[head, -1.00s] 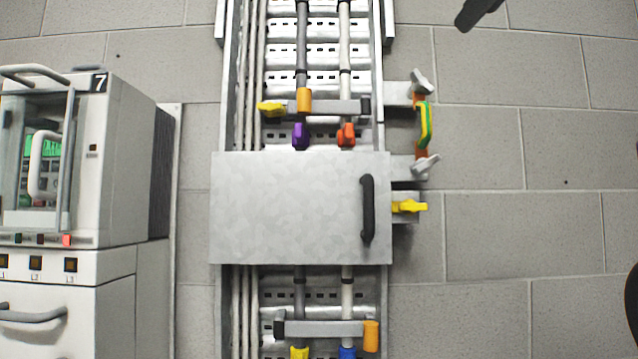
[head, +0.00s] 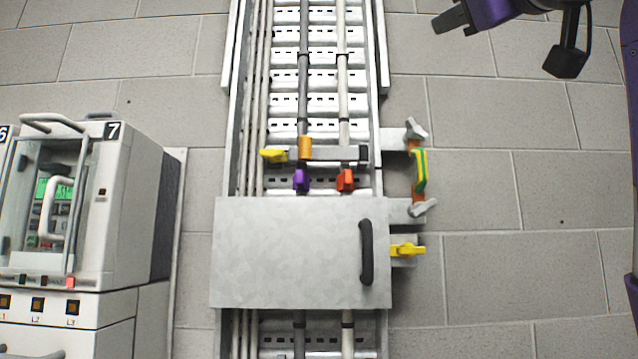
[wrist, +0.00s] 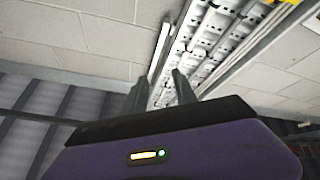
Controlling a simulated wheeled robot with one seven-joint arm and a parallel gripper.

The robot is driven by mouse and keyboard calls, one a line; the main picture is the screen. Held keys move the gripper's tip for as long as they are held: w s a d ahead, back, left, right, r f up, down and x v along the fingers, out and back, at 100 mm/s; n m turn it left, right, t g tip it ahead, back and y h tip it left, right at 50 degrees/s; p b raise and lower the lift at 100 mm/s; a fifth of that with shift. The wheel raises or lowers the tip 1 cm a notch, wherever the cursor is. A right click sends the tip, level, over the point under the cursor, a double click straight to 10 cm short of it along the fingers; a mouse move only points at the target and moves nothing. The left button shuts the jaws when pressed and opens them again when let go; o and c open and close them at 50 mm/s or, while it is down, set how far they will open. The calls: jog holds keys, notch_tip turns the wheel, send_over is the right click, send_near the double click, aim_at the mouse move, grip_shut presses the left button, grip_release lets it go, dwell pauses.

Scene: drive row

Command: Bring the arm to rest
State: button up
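My gripper (head: 450,19) is at the top right of the head view, a dark finger end on a purple arm, over the grey block wall. In the wrist view my gripper (wrist: 161,92) shows two dark fingers standing apart, with wall and tray edge visible between them. Nothing is held between them. In the head view it is well apart from the cable tray and its fittings.
A metal cable tray (head: 320,103) runs up the wall. It carries a grey cover plate (head: 290,250) with a black handle, a yellow lever (head: 406,250), and a green-yellow strap (head: 420,170). A white cabinet (head: 120,200) marked 7 stands left. The wall right of the tray is clear.

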jog(key=w+d+f+m+t, duration=0.15)
jog(key=w+f, duration=0.35)
jog(key=f, duration=0.7)
jog(key=w+d+f+m+t, duration=0.1)
jog(key=w+d+f+m, duration=0.3)
jog(key=f, duration=0.8)
jog(key=s+a+f+m+g+h, duration=0.1)
jog(key=s+f, duration=0.1)
jog(key=f, duration=1.1)
jog(key=s+a+f+m+h, duration=0.1)
jog(key=s+f+h, duration=0.1)
jog(key=f, duration=1.1)
jog(key=s+f+g, duration=0.3)
jog(key=s+f, duration=1.1)
jog(key=f, duration=0.5)
jog(key=s+f+g, duration=0.2)
jog(key=s+f, duration=0.3)
jog(key=s, duration=0.3)
jog(key=s+a+f+g, duration=0.1)
jog(key=s+f+g, duration=0.2)
jog(key=s+f, duration=0.3)
jog(key=s+a+f+g, duration=0.1)
jog(key=s+f, duration=0.4)
jog(key=s, duration=0.6)
jog(key=shift+s+a+f+g+y, duration=0.2)
jog(key=shift+g+y, duration=0.1)
jog(key=shift+g, duration=0.35)
jog(key=shift+r, duration=0.1)
